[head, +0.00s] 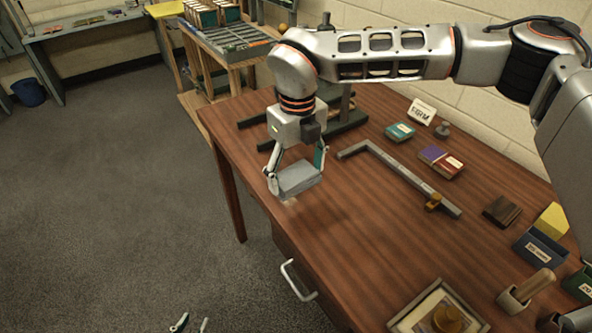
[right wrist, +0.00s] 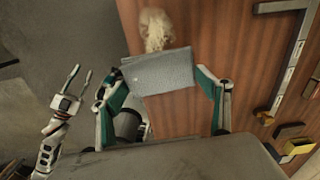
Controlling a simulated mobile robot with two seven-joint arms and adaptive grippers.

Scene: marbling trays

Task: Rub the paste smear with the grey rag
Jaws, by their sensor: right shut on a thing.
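The grey rag (head: 300,179) is a folded, flat cloth held between the fingers of my right gripper (head: 296,172), over the near left edge of the wooden table. In the right wrist view the rag (right wrist: 160,73) spans between both fingers. The paste smear (right wrist: 155,27) is a pale beige, streaky patch on the wood, beside the rag and partly covered by its edge in that view. In the head view only a small pale bit of the smear (head: 290,201) shows below the rag. I cannot tell whether the rag touches the table. My left gripper (head: 191,325) is open and empty, low over the floor.
On the wooden table (head: 345,240) lie a metal L-shaped square (head: 405,180), small boxes (head: 440,161), a dark block (head: 502,211) and a framed picture (head: 438,312). A dark stand (head: 340,118) is behind my right gripper. The table's middle front is clear.

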